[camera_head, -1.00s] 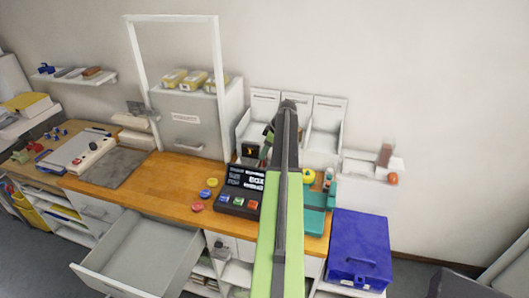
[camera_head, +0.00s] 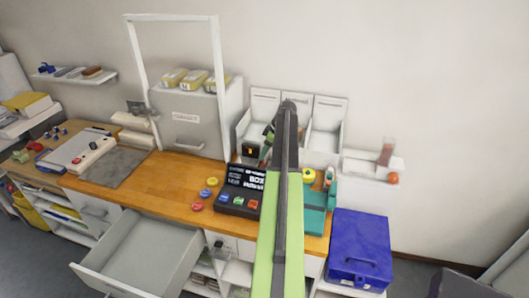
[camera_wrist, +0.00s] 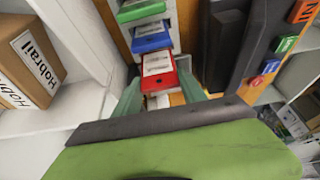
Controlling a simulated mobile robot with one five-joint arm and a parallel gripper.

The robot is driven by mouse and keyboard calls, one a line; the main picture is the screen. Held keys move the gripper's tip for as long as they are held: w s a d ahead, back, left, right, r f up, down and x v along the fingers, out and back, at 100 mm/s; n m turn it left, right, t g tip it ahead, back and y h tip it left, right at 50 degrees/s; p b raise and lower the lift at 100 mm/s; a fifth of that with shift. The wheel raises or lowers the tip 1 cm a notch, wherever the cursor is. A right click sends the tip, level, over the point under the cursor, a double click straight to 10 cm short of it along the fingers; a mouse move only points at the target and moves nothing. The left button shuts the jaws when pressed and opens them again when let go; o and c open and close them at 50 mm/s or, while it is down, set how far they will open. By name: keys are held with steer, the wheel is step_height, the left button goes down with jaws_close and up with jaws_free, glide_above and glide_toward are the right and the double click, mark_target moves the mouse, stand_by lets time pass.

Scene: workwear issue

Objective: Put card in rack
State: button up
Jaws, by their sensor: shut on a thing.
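In the wrist view my gripper (camera_wrist: 161,80) has its two teal fingers on either side of a red card (camera_wrist: 158,72) with a white label, and it is shut on it. Beyond it, in a line, are a blue labelled piece (camera_wrist: 152,38) and a green labelled piece (camera_wrist: 140,10). I cannot tell whether the red card touches them or the white frame around them. In the head view my gripper (camera_head: 268,140) is partly hidden behind my arm, in front of the white bins (camera_head: 264,103). I cannot tell for certain which part is the rack.
A black panel (camera_head: 243,180) with coloured buttons stands on the wooden counter (camera_head: 170,190). A blue box (camera_head: 360,250) is at the right. An open drawer (camera_head: 140,255) juts out at the front left. A cardboard box (camera_wrist: 30,55) sits on white shelving beside my gripper.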

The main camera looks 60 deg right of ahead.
steer(key=shift+f+b, duration=1.75)
stand_by(0.3)
stand_by(0.5)
steer(key=o, duration=1.4)
steer(key=shift+r, duration=0.1)
step_height(320, 180, up, 9)
steer(key=p, duration=0.9)
